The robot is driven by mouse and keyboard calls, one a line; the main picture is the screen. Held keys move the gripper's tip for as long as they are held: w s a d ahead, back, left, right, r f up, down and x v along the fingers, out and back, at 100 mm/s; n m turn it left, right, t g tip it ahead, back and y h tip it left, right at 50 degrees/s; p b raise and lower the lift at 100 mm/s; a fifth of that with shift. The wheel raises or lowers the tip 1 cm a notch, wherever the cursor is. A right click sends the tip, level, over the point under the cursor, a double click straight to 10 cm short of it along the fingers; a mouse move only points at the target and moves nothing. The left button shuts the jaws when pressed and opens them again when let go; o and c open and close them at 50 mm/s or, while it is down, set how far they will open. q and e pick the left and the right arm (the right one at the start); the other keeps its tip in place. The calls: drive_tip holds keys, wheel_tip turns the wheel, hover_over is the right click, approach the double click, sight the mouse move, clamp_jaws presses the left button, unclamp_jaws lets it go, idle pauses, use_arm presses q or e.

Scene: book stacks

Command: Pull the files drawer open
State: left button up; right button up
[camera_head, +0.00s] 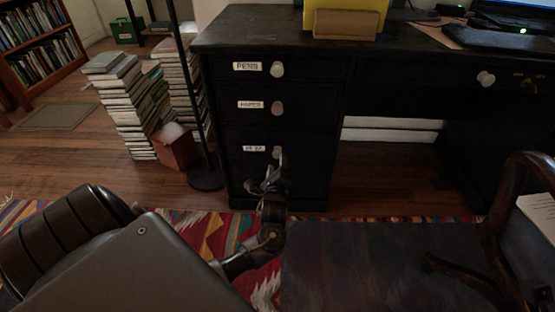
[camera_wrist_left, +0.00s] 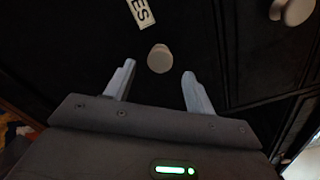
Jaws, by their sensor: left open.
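The files drawer (camera_head: 240,172) is the lowest drawer in the left pedestal of the black desk and looks shut. Its white label (camera_head: 254,149) is partly unreadable; in the left wrist view the label (camera_wrist_left: 140,12) ends in "ES". Its round pale knob (camera_wrist_left: 160,58) lies just beyond and between the fingertips of my left gripper (camera_wrist_left: 159,76). The left gripper is open and empty, with a finger on either side of the knob. In the head view my left gripper (camera_head: 268,180) is in front of this drawer and partly covers the knob. My right gripper is not in view.
Above are the pens drawer (camera_head: 225,68) and the paper drawer (camera_head: 232,106), both shut with knobs. A floor lamp base (camera_head: 205,180) and book stacks (camera_head: 125,105) stand to the left. A chair (camera_head: 515,200) stands at the right, over a patterned rug (camera_head: 225,235).

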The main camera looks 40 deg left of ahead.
sight(277, 156)
use_arm(q)
drive_tip(key=b+x, duration=0.2)
drive_tip(key=x, duration=0.3)
drive_tip(key=shift+f, duration=0.15)
drive_tip(key=shift+w+a, duration=0.15)
drive_tip(key=shift+w, duration=0.05)
drive_tip(key=shift+c, duration=0.4)
clamp_jaws()
